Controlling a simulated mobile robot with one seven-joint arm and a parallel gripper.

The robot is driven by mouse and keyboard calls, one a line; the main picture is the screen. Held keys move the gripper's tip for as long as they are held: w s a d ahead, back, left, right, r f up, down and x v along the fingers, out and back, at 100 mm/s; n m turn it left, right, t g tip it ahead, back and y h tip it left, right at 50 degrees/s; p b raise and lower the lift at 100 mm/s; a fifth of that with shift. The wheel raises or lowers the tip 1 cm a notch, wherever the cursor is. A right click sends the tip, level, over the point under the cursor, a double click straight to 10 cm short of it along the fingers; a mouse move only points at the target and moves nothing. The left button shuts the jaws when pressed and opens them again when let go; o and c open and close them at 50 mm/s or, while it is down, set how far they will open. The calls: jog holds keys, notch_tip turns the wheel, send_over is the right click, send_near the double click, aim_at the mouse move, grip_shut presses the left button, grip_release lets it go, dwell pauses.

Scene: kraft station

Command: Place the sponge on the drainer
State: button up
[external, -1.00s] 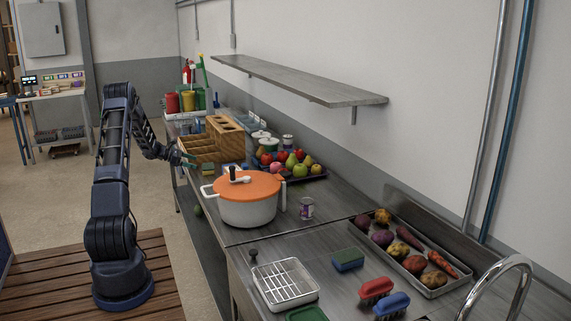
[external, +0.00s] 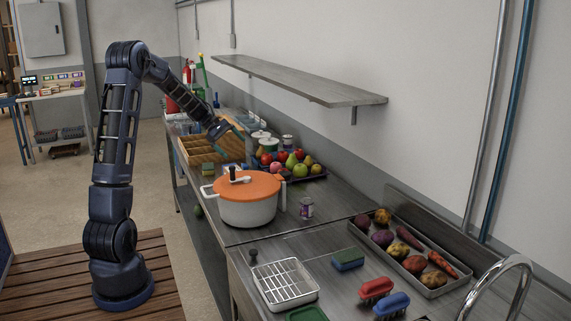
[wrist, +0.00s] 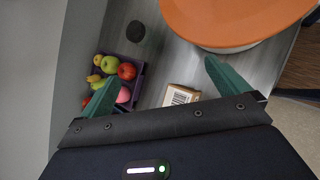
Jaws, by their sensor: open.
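The sponge (external: 348,259), blue and green, lies on the steel counter, right of the drainer. The drainer (external: 262,272) is a white tray with a wire rack, with nothing on it, near the counter's front edge. My gripper (external: 238,131) is over the far part of the counter, near the wooden box, well away from both. In the wrist view my gripper (wrist: 164,84) has its two green fingers wide apart with nothing held between them. Sponge and drainer are not in the wrist view.
A white pot with an orange lid (external: 248,188) stands between my gripper and the drainer; the lid also shows in the wrist view (wrist: 235,18). A fruit tray (external: 318,176), a can (external: 306,208), a vegetable tray (external: 440,287) and brushes (external: 376,289) are around. A shelf (external: 300,82) hangs above.

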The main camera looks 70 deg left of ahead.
jog(key=s+d+r+m+g+y, duration=0.1)
jog(key=s+d+r+m, duration=0.15)
jog(key=d, duration=0.65)
jog(key=s+d+r+m+g, duration=0.2)
jog(key=d+r+m, duration=0.2)
jog(key=d, duration=0.6)
jog(key=s+d+r+m+g+y, duration=0.1)
jog(key=s+d+r+m, duration=0.2)
jog(key=d, duration=0.6)
jog(key=s+d+m+y, duration=0.1)
jog(key=s+d+m, duration=0.5)
jog(key=s, duration=0.4)
jog(key=s+d+m+t+y, duration=0.1)
jog(key=s+d+m+y, duration=0.1)
jog(key=s+d+m, duration=0.5)
jog(key=s+d, duration=0.1)
jog(key=s, duration=0.2)
jog(key=shift+d+f+y, duration=0.3)
jog(key=shift+w, duration=0.1)
